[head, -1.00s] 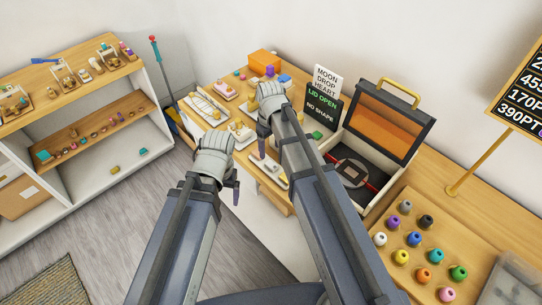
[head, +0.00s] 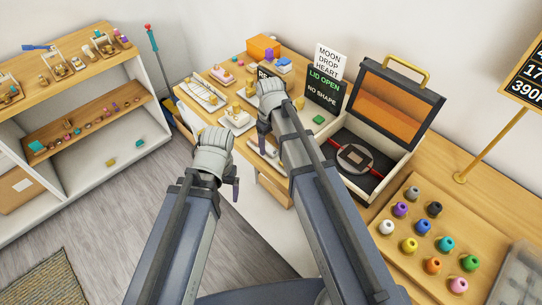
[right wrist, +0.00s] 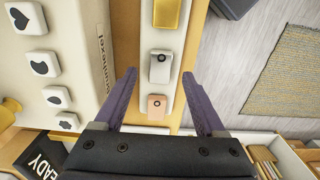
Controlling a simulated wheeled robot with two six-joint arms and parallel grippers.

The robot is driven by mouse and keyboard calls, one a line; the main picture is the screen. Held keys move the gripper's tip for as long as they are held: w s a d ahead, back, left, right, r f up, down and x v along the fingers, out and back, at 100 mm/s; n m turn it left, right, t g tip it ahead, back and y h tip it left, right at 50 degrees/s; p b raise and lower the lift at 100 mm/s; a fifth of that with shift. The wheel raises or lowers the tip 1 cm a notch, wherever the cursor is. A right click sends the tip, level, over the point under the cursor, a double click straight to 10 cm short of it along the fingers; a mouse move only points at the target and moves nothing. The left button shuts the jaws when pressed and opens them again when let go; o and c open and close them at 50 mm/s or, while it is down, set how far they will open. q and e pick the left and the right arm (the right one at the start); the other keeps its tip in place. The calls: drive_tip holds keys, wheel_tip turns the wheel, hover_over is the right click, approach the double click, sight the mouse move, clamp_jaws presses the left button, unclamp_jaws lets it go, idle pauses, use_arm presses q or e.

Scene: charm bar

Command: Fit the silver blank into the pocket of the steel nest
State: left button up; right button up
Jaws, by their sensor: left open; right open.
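The silver blank (right wrist: 160,68) is a small plate with a round hole. It lies on a narrow white tray (right wrist: 157,122) between a gold blank (right wrist: 167,12) and a copper one (right wrist: 156,107). My right gripper (right wrist: 159,77) is open above the tray; its fingertips appear either side of the silver blank, not touching it. In the head view my right gripper (head: 263,142) hangs by the bench's front edge and its arm partly hides the tray. The steel nest, a round disc (head: 345,166) with a square pocket, sits inside the open case. My left gripper (head: 235,188) is open and empty, left of the bench.
The open case (head: 352,197) with its raised orange-lined lid stands right of my right arm. A sign (head: 323,93) reads "LID OPEN, NO SHAPE". White shape buttons (right wrist: 45,67) line a cream panel beside the tray. Coloured pots (head: 422,227) stand at the right; a shelf (head: 80,120) is at the left.

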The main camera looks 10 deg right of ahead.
drive_tip(key=shift+f+b, duration=0.4)
drive_tip(key=shift+f, duration=0.5)
drive_tip(key=shift+r, duration=0.1)
drive_tip(key=shift+c, duration=0.3)
clamp_jaws()
